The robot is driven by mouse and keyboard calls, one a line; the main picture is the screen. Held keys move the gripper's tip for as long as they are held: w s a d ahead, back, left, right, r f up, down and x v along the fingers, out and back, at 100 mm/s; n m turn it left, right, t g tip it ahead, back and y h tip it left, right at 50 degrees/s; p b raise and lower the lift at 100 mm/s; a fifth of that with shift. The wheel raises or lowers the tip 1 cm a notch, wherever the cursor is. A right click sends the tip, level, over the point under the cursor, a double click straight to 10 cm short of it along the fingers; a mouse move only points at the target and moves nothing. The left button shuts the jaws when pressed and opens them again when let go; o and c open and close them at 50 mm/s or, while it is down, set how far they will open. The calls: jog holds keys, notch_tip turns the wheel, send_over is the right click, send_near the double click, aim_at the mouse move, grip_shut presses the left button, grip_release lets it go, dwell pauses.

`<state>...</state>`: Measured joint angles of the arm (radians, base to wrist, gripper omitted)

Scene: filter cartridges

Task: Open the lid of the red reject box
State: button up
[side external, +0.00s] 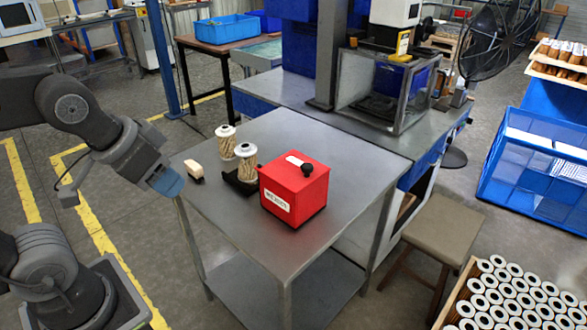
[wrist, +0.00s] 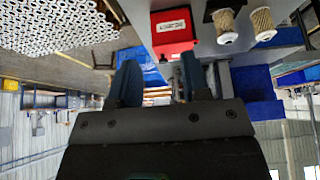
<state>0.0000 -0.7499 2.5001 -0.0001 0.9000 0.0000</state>
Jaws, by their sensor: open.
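The red reject box (side external: 308,198) stands on the grey metal table, with a white REJECT label on its front. Its lid (side external: 290,174) is closed and carries a black knob (side external: 307,169) and a white strip. My gripper (side external: 168,183) has blue fingers and hangs off the table's left edge, well apart from the box. In the wrist view my gripper (wrist: 160,76) is open with nothing between its fingers.
One filter cartridge (side external: 247,165) stands on a black holder (side external: 236,186) beside the box. Another cartridge (side external: 226,142) stands behind it. The table (side external: 270,248) is bare in front of the box.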

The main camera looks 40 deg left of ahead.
jog(key=shift+o, duration=0.8)
jog(key=shift+w+r, duration=0.1)
jog(key=shift+o, duration=0.6)
jog(key=w+r+m+g, duration=0.1)
jog(key=w+r, duration=0.2)
jog(key=w, duration=0.2)
jog(key=shift+r+m, duration=0.3)
jog(key=w+r+m+g, duration=0.2)
jog(key=w+r, duration=0.1)
jog(key=w, duration=0.6)
jog(key=m+g, duration=0.3)
jog(key=m, duration=0.2)
send_over(307, 166)
notch_tip(307, 166, down, 6)
notch_tip(307, 166, down, 13)
jog(key=shift+f, duration=0.1)
jog(key=shift+c, duration=0.4)
grip_shut()
